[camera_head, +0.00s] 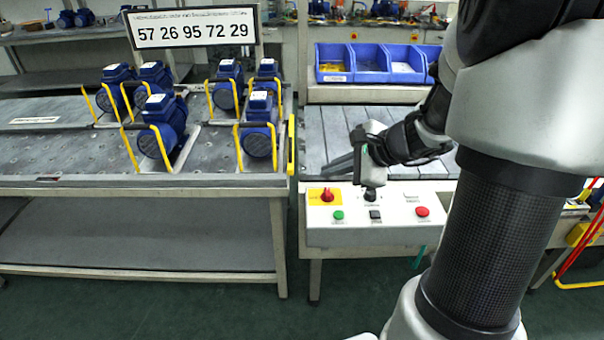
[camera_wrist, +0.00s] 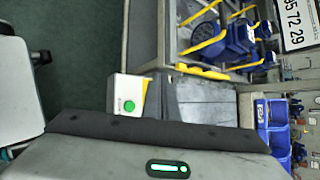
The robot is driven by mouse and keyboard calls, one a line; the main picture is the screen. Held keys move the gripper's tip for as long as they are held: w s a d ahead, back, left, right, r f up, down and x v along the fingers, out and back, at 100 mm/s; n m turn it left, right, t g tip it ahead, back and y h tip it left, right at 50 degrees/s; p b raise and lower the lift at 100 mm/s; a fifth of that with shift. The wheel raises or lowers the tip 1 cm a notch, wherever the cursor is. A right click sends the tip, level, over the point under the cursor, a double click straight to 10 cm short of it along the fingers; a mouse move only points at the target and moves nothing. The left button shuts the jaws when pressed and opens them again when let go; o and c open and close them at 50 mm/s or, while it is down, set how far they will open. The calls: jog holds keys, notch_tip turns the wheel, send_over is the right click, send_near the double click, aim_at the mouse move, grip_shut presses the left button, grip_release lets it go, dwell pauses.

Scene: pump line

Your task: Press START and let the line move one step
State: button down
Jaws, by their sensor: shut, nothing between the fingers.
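The white control box (camera_head: 390,232) is at the front of the right-hand bench. On it are a green button (camera_head: 338,215), a black button (camera_head: 375,215), a red button (camera_head: 421,212) and a red knob on a yellow plate (camera_head: 327,196). The labels are too small to read, so START is not legible. The green button also shows in the wrist view (camera_wrist: 129,107). My gripper (camera_head: 338,165) is shut and empty, near the back of the box, apart from the green button.
Several blue pumps (camera_head: 258,138) with yellow handles stand on the line (camera_head: 65,155) at left. A number board (camera_head: 192,30) reads 57 26 95 72 29. Blue bins (camera_head: 368,62) stand behind. A grey slatted surface (camera_head: 325,130) lies behind the box.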

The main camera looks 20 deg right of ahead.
jog(key=m+h, duration=0.1)
send_over(343, 216)
notch_tip(343, 216, down, 4)
jog(key=shift+b, duration=0.4)
jog(key=shift+f, duration=0.15)
notch_tip(343, 216, down, 9)
jog(key=b, duration=0.7)
jog(key=shift+r+b, duration=0.2)
jog(key=shift+b, duration=0.15)
jog(key=shift+f, duration=0.1)
dwell(1.0)
jog(key=shift+f+b, duration=0.3)
jog(key=shift+b, duration=0.2)
jog(key=shift+f+b, duration=0.45)
jog(key=shift+b, duration=0.05)
dwell(0.4)
dwell(0.4)
jog(key=shift+r+p, duration=0.65)
jog(key=shift+r, duration=0.25)
